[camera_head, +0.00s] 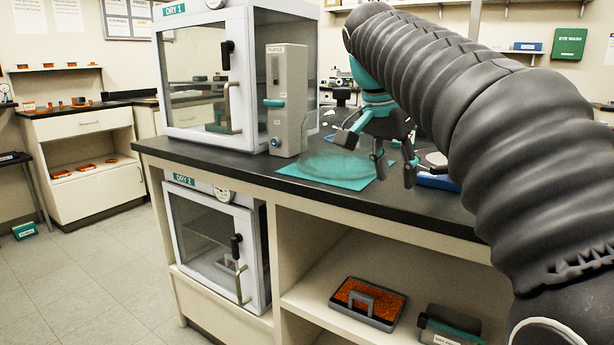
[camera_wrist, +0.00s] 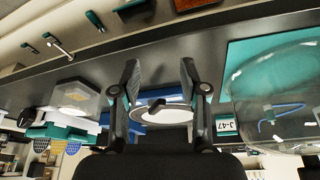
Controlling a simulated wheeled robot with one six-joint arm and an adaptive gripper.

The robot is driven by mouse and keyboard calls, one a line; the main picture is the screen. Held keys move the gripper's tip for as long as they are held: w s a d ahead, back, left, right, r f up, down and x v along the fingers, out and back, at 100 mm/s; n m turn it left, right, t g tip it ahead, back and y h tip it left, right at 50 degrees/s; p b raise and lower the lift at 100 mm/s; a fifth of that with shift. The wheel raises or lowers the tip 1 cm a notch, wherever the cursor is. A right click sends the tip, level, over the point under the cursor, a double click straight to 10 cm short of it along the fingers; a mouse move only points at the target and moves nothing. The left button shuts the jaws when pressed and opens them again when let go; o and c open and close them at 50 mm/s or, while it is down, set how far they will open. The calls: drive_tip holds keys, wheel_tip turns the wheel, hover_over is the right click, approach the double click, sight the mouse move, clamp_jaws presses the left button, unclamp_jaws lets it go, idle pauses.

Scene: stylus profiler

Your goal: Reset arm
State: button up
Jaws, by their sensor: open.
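My gripper (camera_head: 388,160) hangs over the front edge of the black bench top (camera_head: 255,172), beside a clear dome on a teal mat (camera_head: 352,183). In the wrist view its two fingers (camera_wrist: 158,85) are spread apart with nothing held between them. Beyond the fingers is a round pale disc (camera_wrist: 168,115) on a blue base. My dark ribbed arm fills the right side of the head view and hides part of the bench.
A glass-door cabinet labelled DRY 1 (camera_head: 205,80) and a grey upright unit (camera_head: 287,100) stand on the bench at left. DRY 2 (camera_head: 215,245) sits below. An orange-filled tray (camera_head: 368,303) lies on the lower shelf.

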drive_tip(key=s+f+n+t+y, duration=0.1)
drive_tip(key=s+f+n, duration=0.4)
drive_tip(key=s+f, duration=0.5)
drive_tip(key=s+f+n+t+y, duration=0.2)
drive_tip(key=s+f+n, duration=0.2)
drive_tip(key=s+f, duration=0.6)
wheel_tip(320, 180, down, 5)
drive_tip(key=shift+s+n, duration=0.3)
drive_tip(key=shift+n, duration=0.1)
